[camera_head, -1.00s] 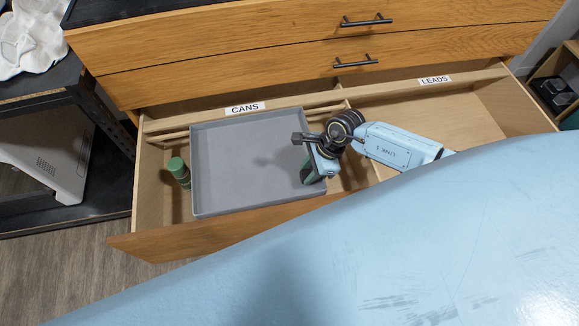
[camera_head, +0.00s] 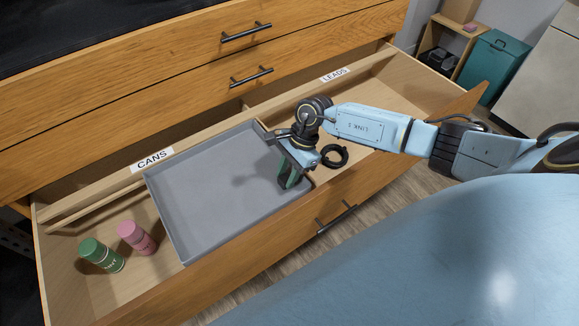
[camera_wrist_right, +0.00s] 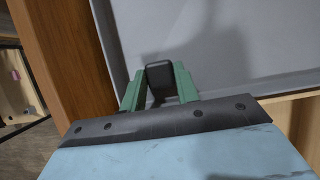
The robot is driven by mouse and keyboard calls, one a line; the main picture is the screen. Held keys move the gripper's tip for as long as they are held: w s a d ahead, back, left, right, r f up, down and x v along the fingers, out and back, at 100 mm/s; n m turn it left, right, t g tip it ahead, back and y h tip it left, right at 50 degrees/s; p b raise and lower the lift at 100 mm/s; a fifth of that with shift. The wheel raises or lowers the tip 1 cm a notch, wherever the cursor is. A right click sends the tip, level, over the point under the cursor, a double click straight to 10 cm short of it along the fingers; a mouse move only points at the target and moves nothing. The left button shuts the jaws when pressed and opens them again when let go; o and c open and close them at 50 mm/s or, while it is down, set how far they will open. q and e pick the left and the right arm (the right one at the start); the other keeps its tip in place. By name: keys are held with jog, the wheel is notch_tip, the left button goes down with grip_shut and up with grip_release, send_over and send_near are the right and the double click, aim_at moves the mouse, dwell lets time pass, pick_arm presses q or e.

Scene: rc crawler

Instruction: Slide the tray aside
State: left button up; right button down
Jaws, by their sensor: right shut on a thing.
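The grey shallow tray (camera_head: 185,247) lies across the open wooden drawer, from beside the CANS label towards the LEADS side. It also shows in the right wrist view (camera_wrist_right: 225,40). My right gripper (camera_head: 288,178) is at the tray's right end, its green fingers pointing down. In the right wrist view the fingers (camera_wrist_right: 160,88) are shut on a small dark part at the tray, and the exact grip is partly hidden. My left gripper is out of view.
The drawer (camera_head: 215,285) has a front wall with a black handle (camera_head: 337,218). A coiled black lead (camera_head: 334,156) lies just right of my gripper. The LEADS compartment is bare further right (camera_head: 385,95). Closed drawers rise behind. A teal bin (camera_head: 493,65) stands at the back right.

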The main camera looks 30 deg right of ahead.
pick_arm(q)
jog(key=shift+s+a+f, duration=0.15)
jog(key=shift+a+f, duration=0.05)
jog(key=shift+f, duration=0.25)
pick_arm(e)
jog(key=shift+w+d+f, duration=0.15)
jog(key=shift+d, duration=0.2)
jog(key=shift+w+d+f, duration=0.1)
jog(key=shift+d, duration=0.25)
jog(key=c, duration=1)
grip_release()
jog(key=shift+s+f, duration=0.1)
jog(key=shift+c, duration=0.2)
jog(key=shift+a, duration=0.1)
pick_arm(q)
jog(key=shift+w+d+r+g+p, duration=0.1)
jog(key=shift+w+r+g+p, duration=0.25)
jog(key=shift+p, duration=0.45)
pick_arm(e)
jog(key=v, duration=1.3)
jog(key=shift+r, duration=0.35)
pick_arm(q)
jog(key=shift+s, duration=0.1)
